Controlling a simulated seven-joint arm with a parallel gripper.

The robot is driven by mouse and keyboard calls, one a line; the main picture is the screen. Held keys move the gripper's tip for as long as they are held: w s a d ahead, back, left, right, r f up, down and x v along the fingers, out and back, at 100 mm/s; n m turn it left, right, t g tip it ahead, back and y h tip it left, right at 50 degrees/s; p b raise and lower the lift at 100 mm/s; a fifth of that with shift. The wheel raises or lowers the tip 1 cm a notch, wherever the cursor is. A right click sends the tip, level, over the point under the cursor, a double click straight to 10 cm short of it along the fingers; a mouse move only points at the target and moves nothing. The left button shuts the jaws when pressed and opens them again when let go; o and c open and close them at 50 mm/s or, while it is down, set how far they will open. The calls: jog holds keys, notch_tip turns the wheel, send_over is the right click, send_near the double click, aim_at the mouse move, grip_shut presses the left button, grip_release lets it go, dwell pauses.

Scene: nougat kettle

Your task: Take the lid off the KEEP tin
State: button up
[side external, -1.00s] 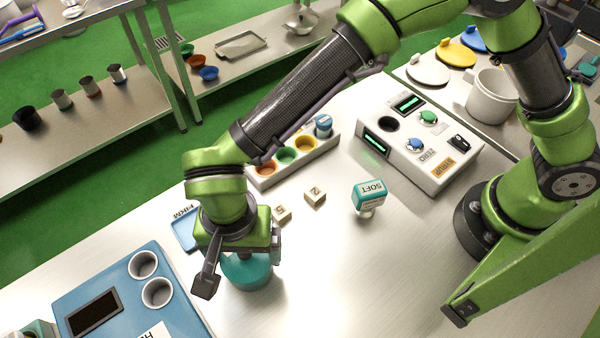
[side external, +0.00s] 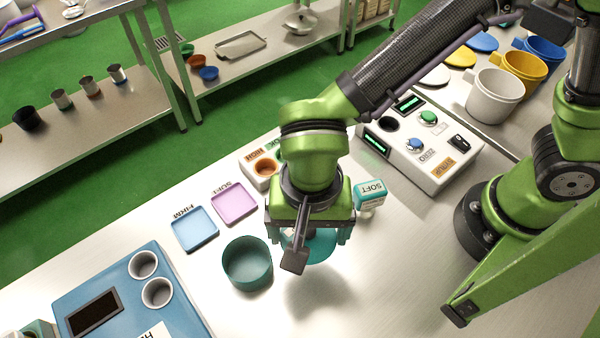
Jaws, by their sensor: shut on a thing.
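The teal tin (side external: 247,270) stands upright and open on the table, left of my gripper; I can see into it. No KEEP lettering is readable on it. My gripper (side external: 309,238) is shut on a round teal lid (side external: 322,247) and holds it above the table, to the right of the tin and apart from it. The arm hides much of the lid. A shadow lies on the table below it.
A blue tray (side external: 195,229) and a pink tray (side external: 234,203) lie behind the tin. A blue panel with cups (side external: 120,290) is at the left. A teal SOFT block (side external: 371,193) stands close to my gripper's right. The front table is clear.

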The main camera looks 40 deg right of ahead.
jog(key=s+d+r, duration=0.3)
jog(key=d, duration=0.2)
jog(key=shift+d+r, duration=0.15)
jog(key=shift+r, duration=0.15)
dwell(0.4)
jog(key=shift+s, duration=0.1)
